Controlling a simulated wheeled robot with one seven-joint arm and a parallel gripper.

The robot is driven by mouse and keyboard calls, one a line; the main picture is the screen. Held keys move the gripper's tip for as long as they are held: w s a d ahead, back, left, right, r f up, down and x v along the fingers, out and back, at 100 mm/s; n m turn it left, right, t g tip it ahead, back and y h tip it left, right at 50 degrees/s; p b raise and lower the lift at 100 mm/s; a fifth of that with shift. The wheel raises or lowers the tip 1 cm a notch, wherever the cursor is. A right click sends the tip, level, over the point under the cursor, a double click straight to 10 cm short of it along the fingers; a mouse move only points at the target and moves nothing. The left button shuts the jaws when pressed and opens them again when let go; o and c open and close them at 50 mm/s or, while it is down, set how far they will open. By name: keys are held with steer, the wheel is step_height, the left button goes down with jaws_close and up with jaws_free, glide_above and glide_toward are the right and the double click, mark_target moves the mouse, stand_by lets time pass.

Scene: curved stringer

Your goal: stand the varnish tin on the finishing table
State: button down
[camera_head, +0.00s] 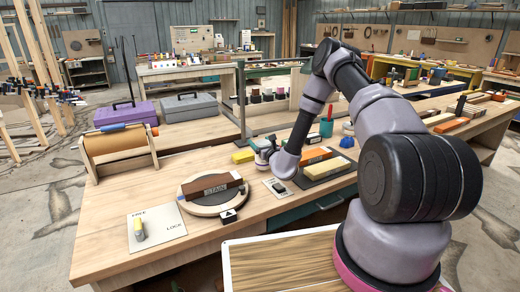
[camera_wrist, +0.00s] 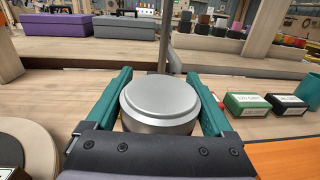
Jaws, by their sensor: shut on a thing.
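My gripper (camera_wrist: 159,78) has its two teal fingers on either side of a round silver metal tin (camera_wrist: 160,102), and is shut on it. The tin's lid faces the wrist camera; its label and lower part are hidden, so I cannot tell if it is the varnish tin by marking. In the head view my gripper (camera_head: 265,150) is low over the near wooden workbench (camera_head: 105,225), by its back edge. I cannot tell whether the tin touches the bench. No table is clearly marked as the finishing table; a back table (camera_head: 185,72) carries several small bottles and cans.
On the bench are a paper roll (camera_head: 118,142), a round board with a brown block (camera_head: 212,187), a switch plate (camera_head: 155,228) and a green cup (camera_head: 326,128). Purple (camera_head: 125,114) and grey (camera_head: 190,106) toolboxes stand behind.

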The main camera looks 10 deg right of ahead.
steer(key=shift+f, duration=1.2)
steer(key=shift+f, duration=0.1)
jaws_free()
